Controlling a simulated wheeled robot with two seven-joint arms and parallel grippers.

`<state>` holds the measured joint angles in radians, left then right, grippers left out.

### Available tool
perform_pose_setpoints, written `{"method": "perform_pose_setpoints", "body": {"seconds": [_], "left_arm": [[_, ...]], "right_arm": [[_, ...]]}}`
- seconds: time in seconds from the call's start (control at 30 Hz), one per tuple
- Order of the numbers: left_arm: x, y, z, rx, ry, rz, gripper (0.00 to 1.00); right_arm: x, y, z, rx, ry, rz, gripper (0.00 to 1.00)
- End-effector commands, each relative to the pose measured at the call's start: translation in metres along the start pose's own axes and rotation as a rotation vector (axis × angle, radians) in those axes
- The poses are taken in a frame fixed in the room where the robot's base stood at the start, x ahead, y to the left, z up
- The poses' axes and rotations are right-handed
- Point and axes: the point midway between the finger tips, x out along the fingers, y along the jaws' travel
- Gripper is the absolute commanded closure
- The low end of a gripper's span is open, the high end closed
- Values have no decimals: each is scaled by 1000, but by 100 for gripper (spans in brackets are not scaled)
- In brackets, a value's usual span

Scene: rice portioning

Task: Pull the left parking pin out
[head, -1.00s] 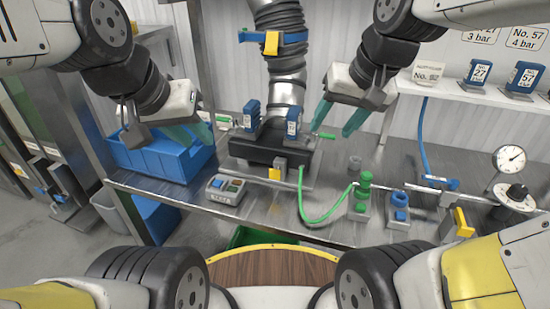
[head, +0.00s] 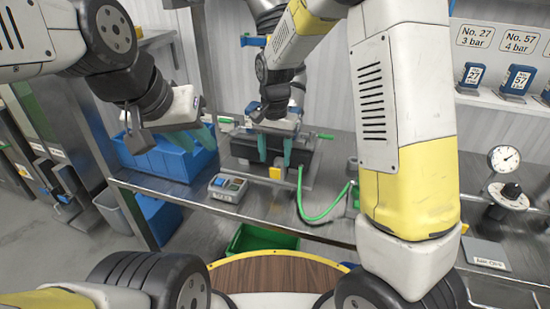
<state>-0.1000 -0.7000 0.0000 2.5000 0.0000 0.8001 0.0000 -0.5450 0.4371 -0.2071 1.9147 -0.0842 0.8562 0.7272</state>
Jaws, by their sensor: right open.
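The left parking pin shows as a small green handle (head: 226,120) at the left end of the black block (head: 308,145) on the steel bench. A second green handle (head: 325,136) sticks out at the block's right end. My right gripper (head: 275,150) points down over the block's middle, its teal fingers apart, with nothing visible between them. It hides most of the block's upper front and nearly all of the blue labelled parts there. My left gripper (head: 206,138) hangs over the blue bin, left of the left pin and apart from it; its finger gap is unclear.
The blue bin (head: 160,162) stands left of the block. A grey button box (head: 228,188) and a green hose (head: 318,217) are in front. My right arm crosses the view and hides the bench's right middle. A gauge (head: 504,158) stands far right.

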Motion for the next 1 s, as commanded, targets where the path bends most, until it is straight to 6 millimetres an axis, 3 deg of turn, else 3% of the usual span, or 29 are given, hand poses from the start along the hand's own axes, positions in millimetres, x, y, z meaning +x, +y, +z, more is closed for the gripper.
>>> {"method": "perform_pose_setpoints", "body": {"seconds": [0.3, 0.67, 0.7, 0.97, 1.0], "left_arm": [[0, 0, 0, 0, 0, 0, 71], [0, 0, 0, 0, 0, 0, 71], [0, 0, 0, 0, 0, 0, 71], [0, 0, 0, 0, 0, 0, 71], [0, 0, 0, 0, 0, 0, 71]], "right_arm": [[47, 1, 0, -1, -2, 1, 47], [55, 0, 0, -2, 0, -1, 47], [55, 0, 0, -2, 0, -1, 49], [55, 0, 0, -1, 0, -1, 100], [55, 0, 0, -1, 0, -1, 100]]}}
